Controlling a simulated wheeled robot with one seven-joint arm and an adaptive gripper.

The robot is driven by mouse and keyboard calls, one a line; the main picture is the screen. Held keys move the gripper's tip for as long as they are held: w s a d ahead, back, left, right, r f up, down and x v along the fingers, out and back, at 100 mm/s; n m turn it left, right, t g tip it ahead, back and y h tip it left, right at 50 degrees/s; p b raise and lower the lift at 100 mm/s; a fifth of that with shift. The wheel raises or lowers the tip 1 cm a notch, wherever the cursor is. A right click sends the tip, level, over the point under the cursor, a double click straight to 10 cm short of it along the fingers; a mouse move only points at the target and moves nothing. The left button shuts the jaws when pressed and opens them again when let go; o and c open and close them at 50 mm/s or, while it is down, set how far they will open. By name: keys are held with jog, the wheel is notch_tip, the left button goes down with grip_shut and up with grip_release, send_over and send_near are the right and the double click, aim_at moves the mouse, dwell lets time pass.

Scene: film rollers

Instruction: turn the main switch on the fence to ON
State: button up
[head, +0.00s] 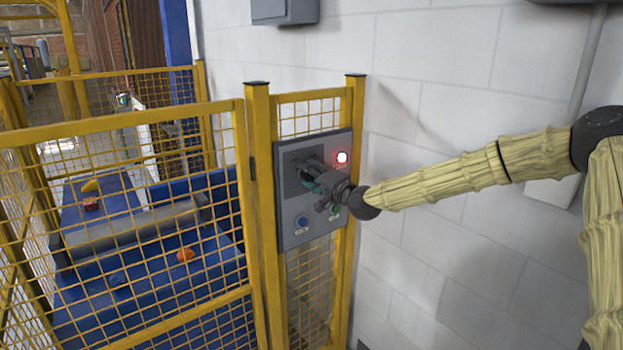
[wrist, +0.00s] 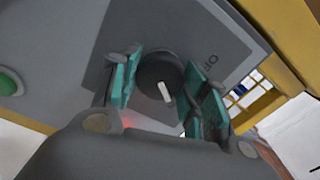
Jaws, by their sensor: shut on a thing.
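The main switch is a round dark knob (wrist: 155,70) with a white pointer mark, set on a dark square plate (wrist: 105,45) in the wrist view. The pointer aims toward the bottom of that picture, slightly right. In the head view my gripper (head: 312,178) is at the grey control panel (head: 296,235) on the yellow fence and hides the knob.
A green button (wrist: 9,82) shows in the wrist view. A white block wall (head: 440,75) stands right of the fence. Blue machinery (head: 130,305) lies behind the mesh.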

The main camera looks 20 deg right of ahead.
jog(key=shift+d, duration=0.1)
jog(key=o, duration=1)
jog(key=shift+d, duration=0.1)
jog(key=v, duration=1.2)
